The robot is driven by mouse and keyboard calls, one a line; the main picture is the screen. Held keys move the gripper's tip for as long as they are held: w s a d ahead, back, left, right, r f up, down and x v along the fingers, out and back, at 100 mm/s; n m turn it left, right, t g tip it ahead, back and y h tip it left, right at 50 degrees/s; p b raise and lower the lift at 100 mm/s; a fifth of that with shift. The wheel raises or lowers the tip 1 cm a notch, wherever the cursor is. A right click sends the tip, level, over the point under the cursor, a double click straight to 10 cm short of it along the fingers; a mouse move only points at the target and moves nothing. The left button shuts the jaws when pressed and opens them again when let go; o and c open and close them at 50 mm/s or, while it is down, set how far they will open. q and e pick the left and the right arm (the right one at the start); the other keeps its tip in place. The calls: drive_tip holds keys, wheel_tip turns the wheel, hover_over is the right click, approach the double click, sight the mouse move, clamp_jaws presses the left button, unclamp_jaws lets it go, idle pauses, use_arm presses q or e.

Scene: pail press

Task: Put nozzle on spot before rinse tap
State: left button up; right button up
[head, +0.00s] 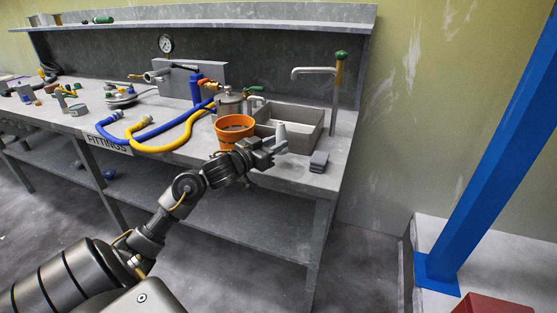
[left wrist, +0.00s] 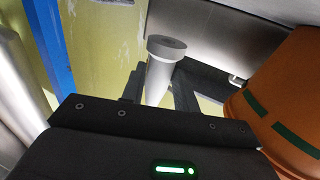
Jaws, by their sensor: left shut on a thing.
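My right gripper is not in view.
The orange pail (head: 233,127) stands close beside my left gripper; it also shows in the left wrist view (left wrist: 285,95). The grey sink (head: 314,121) is behind the nozzle. A small dark grey block (head: 319,160) lies on the bench to the right. Blue and yellow hoses (head: 170,143) lie left.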

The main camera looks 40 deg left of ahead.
sight(278, 167)
use_arm(q)
drive_tip(key=shift+w+f, duration=0.55)
drive_tip(key=shift+f, duration=0.2)
drive_tip(key=f, duration=0.2)
drive_tip(key=shift+w+f+b, duration=0.25)
drive_tip(key=shift+f+b, duration=0.05)
drive_tip(key=shift+f, duration=0.4)
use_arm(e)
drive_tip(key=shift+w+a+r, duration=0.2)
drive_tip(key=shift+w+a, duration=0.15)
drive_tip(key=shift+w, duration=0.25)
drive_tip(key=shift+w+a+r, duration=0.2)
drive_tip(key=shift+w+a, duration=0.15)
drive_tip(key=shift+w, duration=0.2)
use_arm(q)
drive_tip(key=shift+f, duration=0.15)
drive_tip(key=o, duration=1)
drive_tip(key=shift+c, duration=0.2)
